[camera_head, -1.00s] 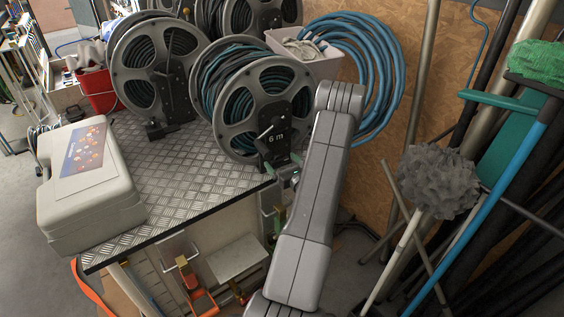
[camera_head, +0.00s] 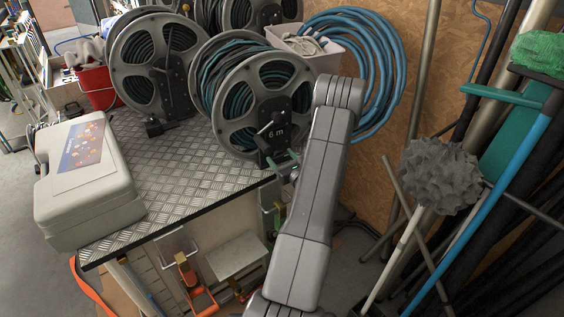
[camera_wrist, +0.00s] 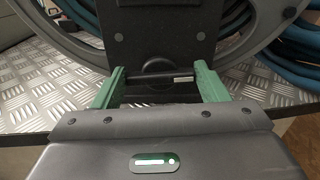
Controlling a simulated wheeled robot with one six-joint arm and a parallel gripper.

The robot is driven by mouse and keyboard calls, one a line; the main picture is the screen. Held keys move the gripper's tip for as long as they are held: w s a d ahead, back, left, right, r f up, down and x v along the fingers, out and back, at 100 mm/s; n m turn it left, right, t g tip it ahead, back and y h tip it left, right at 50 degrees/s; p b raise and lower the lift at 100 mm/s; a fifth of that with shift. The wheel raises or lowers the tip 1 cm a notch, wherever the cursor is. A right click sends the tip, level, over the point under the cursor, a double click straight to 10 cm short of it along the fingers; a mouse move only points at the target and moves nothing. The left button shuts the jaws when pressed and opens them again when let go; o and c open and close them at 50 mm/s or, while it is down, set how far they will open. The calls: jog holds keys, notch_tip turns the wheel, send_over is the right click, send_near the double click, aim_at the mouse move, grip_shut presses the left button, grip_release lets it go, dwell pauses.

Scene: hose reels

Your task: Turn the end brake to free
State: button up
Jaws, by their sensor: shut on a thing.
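The front hose reel (camera_head: 263,105), marked "6 m", stands on the metal-topped bench near its right edge. In the wrist view its dark upright plate (camera_wrist: 158,32) rises ahead of my gripper. The end brake (camera_wrist: 155,78) is low on that plate: a dark round hub with a thin crossbar, lying about level, with a silvery right end. My gripper (camera_wrist: 158,88) has its two green fingers on either side of this bar and is shut on it from end to end. In the head view my gripper (camera_head: 284,164) is at the plate's foot, and the brake is mostly hidden there.
More reels (camera_head: 155,65) stand behind and to the left. A pale case (camera_head: 85,190) lies at the bench's left. A white bin (camera_head: 305,52) and a blue hose coil (camera_head: 378,75) are behind my arm. Poles and a grey mop head (camera_head: 440,175) crowd the right.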

jog(key=shift+o, duration=0.2)
jog(key=n+b, duration=0.2)
jog(key=b, duration=0.2)
jog(key=f+n+b, duration=0.1)
jog(key=n+b, duration=0.1)
jog(key=b, duration=0.3)
jog(key=shift+a+n, duration=0.1)
jog(key=shift+n, duration=0.3)
jog(key=n+b, duration=0.4)
jog(key=b, duration=0.6)
jog(key=shift+n, duration=0.4)
jog(key=n+b, duration=0.4)
jog(key=b, duration=0.4)
jog(key=shift+s+a, duration=0.1)
jog(key=n+b, duration=0.3)
jog(key=b, duration=0.2)
jog(key=shift+r, duration=0.15)
jog(key=shift+c, duration=0.2)
jog(key=shift+r+n, duration=0.1)
jog(key=shift+n, duration=0.3)
jog(key=o, duration=1)
jog(key=shift+r, duration=0.1)
